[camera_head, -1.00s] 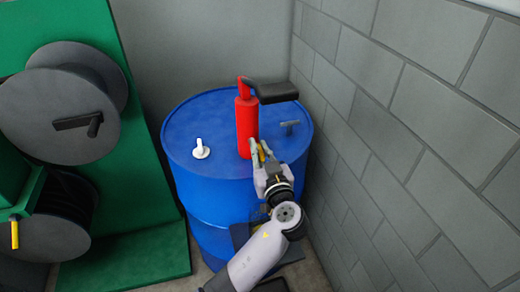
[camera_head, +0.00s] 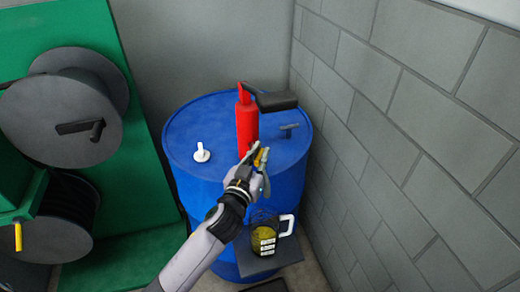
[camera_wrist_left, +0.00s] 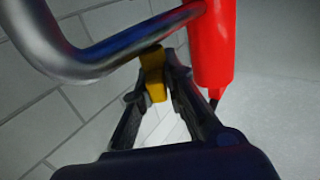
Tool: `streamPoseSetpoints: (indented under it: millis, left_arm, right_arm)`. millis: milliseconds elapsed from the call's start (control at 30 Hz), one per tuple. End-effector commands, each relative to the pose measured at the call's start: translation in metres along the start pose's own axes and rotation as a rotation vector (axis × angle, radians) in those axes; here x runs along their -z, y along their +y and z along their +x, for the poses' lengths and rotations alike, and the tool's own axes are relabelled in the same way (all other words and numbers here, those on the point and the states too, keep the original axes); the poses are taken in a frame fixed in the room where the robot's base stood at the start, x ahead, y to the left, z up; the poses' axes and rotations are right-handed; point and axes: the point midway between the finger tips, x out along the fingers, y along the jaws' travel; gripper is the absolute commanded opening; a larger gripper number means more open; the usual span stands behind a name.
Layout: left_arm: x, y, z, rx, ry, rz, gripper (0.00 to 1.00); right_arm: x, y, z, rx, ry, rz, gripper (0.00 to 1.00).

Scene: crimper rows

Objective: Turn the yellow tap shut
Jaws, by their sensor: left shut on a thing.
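The yellow tap (camera_head: 261,157) sits on the metal spout (camera_head: 266,180) of the red pump (camera_head: 246,125), which stands on the blue drum. My left gripper (camera_head: 255,158) is at the tap, below and beside the pump body. In the left wrist view the yellow tap (camera_wrist_left: 153,76) is between my two fingers (camera_wrist_left: 155,95), which are shut on it. The curved grey spout (camera_wrist_left: 95,60) runs to the red pump (camera_wrist_left: 211,45) close above the fingers. How far the tap is turned is hard to tell. My right gripper is out of view.
A clear jug (camera_head: 265,236) with yellow liquid and a white handle stands on a dark platform (camera_head: 262,266) below the spout. The blue drum (camera_head: 185,118) stands near a block wall (camera_head: 400,130). A green reel stand (camera_head: 130,150) is at the left.

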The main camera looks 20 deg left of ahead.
Motion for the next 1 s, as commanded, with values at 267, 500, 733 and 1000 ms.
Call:
streamPoseSetpoints:
  millis: [267,500,733,1000]
  left_arm:
    - [0.007,-0.004,0.001,-0.264,0.0,0.01,0.0]
    - [0.004,-0.004,0.003,-0.489,0.0,0.012,0.0]
    - [0.002,-0.004,0.003,-0.685,0.002,0.009,0.0]
    - [0.002,-0.002,0.003,-0.85,0.003,0.003,0.0]
  right_arm:
    - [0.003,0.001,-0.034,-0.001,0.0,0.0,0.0]
    - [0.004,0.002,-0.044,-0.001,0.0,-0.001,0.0]
    - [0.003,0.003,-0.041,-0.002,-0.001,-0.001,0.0]
    - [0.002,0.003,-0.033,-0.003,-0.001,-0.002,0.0]
